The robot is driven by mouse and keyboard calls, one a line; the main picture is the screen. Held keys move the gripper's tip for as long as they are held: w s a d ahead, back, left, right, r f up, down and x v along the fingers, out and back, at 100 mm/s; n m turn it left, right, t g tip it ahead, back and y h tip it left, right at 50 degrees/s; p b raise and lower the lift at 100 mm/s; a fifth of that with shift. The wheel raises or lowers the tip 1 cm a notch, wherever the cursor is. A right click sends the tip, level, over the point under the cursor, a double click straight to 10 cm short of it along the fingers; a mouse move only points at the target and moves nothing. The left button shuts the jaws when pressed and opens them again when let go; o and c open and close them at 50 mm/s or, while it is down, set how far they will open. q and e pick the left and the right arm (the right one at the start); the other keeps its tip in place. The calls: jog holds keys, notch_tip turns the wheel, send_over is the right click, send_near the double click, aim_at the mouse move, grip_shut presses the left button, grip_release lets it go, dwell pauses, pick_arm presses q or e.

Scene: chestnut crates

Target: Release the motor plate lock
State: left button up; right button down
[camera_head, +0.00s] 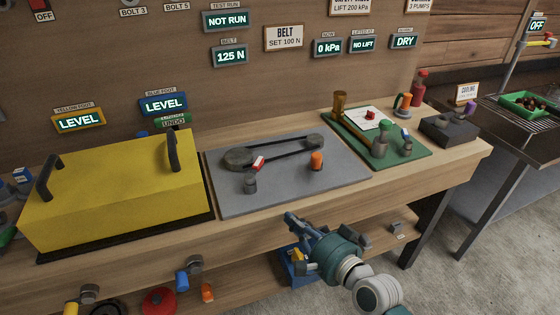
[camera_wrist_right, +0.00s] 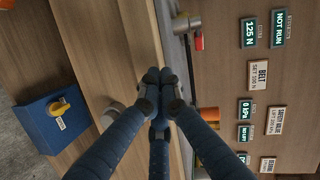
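The grey motor plate (camera_head: 235,197) lies on the bench with two pulleys joined by a black belt. A small red and white lever (camera_head: 258,164) sits by the larger pulley, just behind a dark grey post (camera_head: 250,184). An orange knob (camera_head: 317,160) stands farther right on the plate. I cannot tell which part is the lock. My right gripper (camera_head: 290,217) is in front of the plate near the bench's front edge, apart from these parts. In the right wrist view its fingertips (camera_wrist_right: 159,75) meet with nothing visible between them. The red lever (camera_wrist_right: 198,42) shows beyond them. My left gripper is not in view.
A yellow cover (camera_head: 115,195) stands left of the plate. A green board (camera_head: 385,153) with small parts and a dark block (camera_head: 448,131) are to the right. A blue box (camera_wrist_right: 52,118) with a yellow knob sits below. Signs line the back wall.

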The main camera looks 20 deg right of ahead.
aim_at(255, 170)
jog(key=r, duration=0.1)
jog(key=w+d+m, duration=0.1)
jog(key=r+t, duration=0.1)
jog(key=shift+w+d+r+m+h, duration=0.25)
jog(key=shift+w+r+m+h, duration=0.05)
jog(key=shift+w+r, duration=0.05)
jog(key=w+r+m, duration=0.1)
jog(key=w, duration=0.2)
jog(key=w+r+t, duration=0.1)
jog(key=w, duration=0.3)
jog(key=w+d+m+p, duration=0.1)
jog(key=w, duration=0.2)
jog(key=shift+w+d+r+m+t+h, duration=0.1)
jog(key=shift+w+r+m+t+h, duration=0.2)
jog(key=shift+w+r+h, duration=0.1)
jog(key=w+a+p, duration=0.1)
jog(key=w+a, duration=0.1)
jog(key=shift+a, duration=0.3)
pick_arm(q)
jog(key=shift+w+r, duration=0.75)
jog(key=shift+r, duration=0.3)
pick_arm(e)
jog(key=shift+w+a+f, duration=0.1)
jog(key=shift+w+a, duration=0.15)
jog(key=shift+a, duration=0.05)
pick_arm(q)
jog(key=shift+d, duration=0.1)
